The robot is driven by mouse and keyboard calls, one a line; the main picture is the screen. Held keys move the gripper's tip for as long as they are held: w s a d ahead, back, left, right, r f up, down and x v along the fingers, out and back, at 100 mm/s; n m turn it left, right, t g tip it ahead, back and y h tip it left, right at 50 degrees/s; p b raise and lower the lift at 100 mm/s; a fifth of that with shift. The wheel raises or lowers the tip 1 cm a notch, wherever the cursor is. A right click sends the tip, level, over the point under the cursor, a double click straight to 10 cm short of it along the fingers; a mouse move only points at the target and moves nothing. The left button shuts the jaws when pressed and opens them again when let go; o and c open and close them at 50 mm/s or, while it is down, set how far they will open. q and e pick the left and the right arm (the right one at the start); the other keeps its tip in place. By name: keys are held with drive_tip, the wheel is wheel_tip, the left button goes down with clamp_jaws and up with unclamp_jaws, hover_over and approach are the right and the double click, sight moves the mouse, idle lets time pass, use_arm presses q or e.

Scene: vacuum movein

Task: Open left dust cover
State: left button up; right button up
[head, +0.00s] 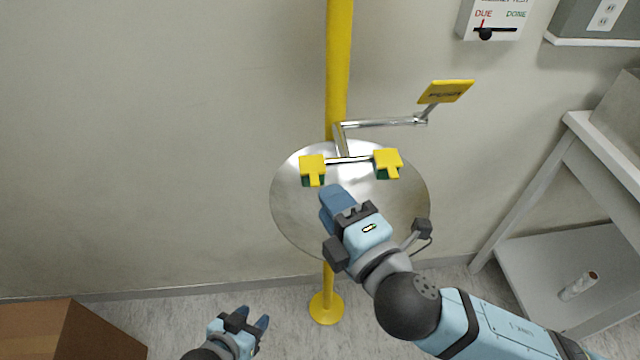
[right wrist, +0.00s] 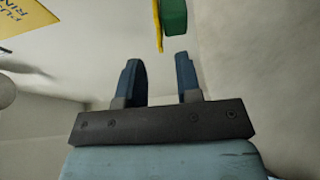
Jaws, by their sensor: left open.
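The left dust cover (head: 312,167) is a yellow cap with a front tab, and it sits shut over a green nozzle at the left of the steel eyewash bowl (head: 290,209). The right dust cover (head: 387,162) is alike and also shut. My right gripper (head: 335,198) is just below and right of the left cover, apart from it. In the right wrist view its two fingers (right wrist: 160,80) are spread with nothing between them. A yellow cover edge (right wrist: 157,25) and green nozzle (right wrist: 174,18) show just beyond the fingertips. My left gripper (head: 252,320) is open and empty, low in the head view.
A yellow post (head: 338,60) rises behind the bowl. A yellow push paddle (head: 446,91) on a metal arm stands at the upper right. A grey shelf unit (head: 550,265) is at the right, and a cardboard box (head: 60,330) at the lower left. The wall left of the bowl is clear.

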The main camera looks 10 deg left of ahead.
sight(318, 186)
drive_tip(key=shift+x, duration=2)
clamp_jaws()
